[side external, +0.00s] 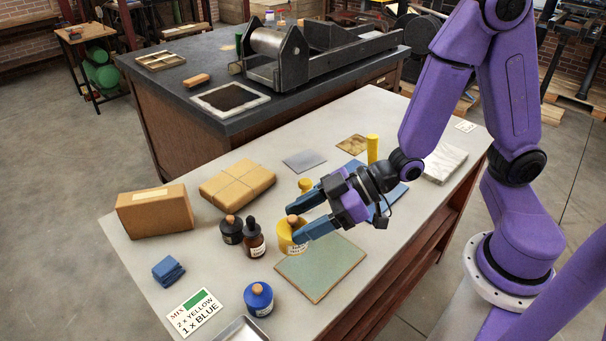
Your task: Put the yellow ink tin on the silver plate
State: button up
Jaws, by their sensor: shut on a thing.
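The yellow ink tin (286,243) has a cork-coloured knob and a white label, and it is upright near the middle of the pale table. My gripper (293,220) has blue fingers and is shut on the tin near its top. The fingers hide part of the tin, and I cannot tell whether its base touches the table. The silver plate (304,161) is a flat grey sheet lying farther back on the table, apart from the tin.
A green plate (320,267) lies just right of the tin. A dark bottle (254,241) and black tin (231,231) stand close on its left. A blue tin (258,299) is in front. A yellow object (305,185) and a brownish plate (352,145) are behind.

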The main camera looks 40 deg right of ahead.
notch_tip(320, 180, up, 2)
jog(key=shift+r, duration=0.2)
jog(key=w+d+m+t+h, duration=0.1)
jog(key=w+d+m, duration=0.15)
jog(key=w, duration=0.75)
jog(key=m+t+h, duration=0.4)
jog(key=m+h, duration=0.1)
send_over(310, 162)
notch_tip(310, 162, down, 6)
jog(key=shift+f, duration=5.75)
jog(key=shift+f, duration=0.15)
jog(key=o, duration=1.2)
